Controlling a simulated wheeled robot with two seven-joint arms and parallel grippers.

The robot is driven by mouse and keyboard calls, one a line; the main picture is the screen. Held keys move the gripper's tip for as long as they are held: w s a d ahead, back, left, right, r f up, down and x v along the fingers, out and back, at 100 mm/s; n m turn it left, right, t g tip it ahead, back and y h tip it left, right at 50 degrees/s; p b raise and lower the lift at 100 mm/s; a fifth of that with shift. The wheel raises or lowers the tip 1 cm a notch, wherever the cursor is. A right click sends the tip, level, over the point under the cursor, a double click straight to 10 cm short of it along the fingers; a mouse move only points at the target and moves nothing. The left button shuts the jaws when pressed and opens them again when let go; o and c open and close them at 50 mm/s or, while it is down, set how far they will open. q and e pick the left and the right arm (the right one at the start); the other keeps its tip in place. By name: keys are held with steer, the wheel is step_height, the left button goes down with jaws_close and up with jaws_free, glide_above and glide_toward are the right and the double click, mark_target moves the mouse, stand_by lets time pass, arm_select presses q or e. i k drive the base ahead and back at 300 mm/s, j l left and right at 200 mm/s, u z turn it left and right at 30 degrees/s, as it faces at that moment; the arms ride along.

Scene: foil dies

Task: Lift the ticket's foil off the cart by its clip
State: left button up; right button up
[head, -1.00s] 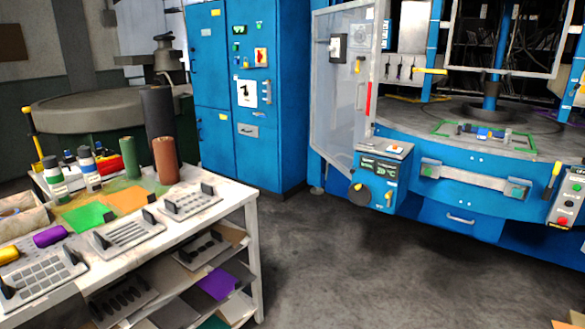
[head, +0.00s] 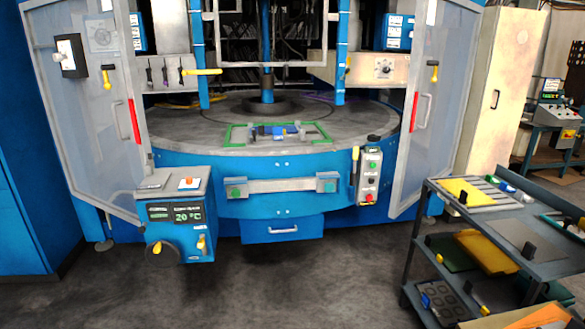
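The cart (head: 414,262) is dark grey, with shelves, at the lower right of the head view, partly cut off by the frame. On its top lie a yellow sheet (head: 452,187) with a black clip (head: 463,198) and a grey sheet (head: 515,234) with a black clip (head: 528,250). On the shelf below are a green sheet (head: 452,254) and a yellow sheet (head: 490,252). An orange sheet (head: 545,317) shows at the bottom edge. I cannot make out a ticket or which foil it names. Neither of my grippers is in view.
A blue press (head: 270,180) with open clear doors stands ahead, a green frame (head: 238,135) on its round table. A control box (head: 180,215) reading 20 °C juts out at its front left. Grey floor (head: 300,285) is clear between press, cart and me.

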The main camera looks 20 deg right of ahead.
mark_target(532, 246)
steer(key=i+z, duration=0.3)
steer(key=i, duration=0.35)
steer(key=i+j+z, duration=0.1)
steer(key=i+z, duration=0.25)
steer(key=i, duration=0.3)
steer(key=i+z, duration=0.25)
steer(key=z, duration=0.25)
steer(key=i+z, duration=0.2)
steer(key=z, duration=0.25)
steer(key=i+j+z, duration=0.2)
steer(key=z, duration=0.3)
steer(key=i+z, duration=0.2)
steer(key=z, duration=0.2)
steer(key=i+j+z, duration=0.1)
steer(key=z, duration=0.3)
steer(key=i+j+z, duration=0.15)
steer(key=i+z, duration=0.25)
steer(key=k, duration=0.1)
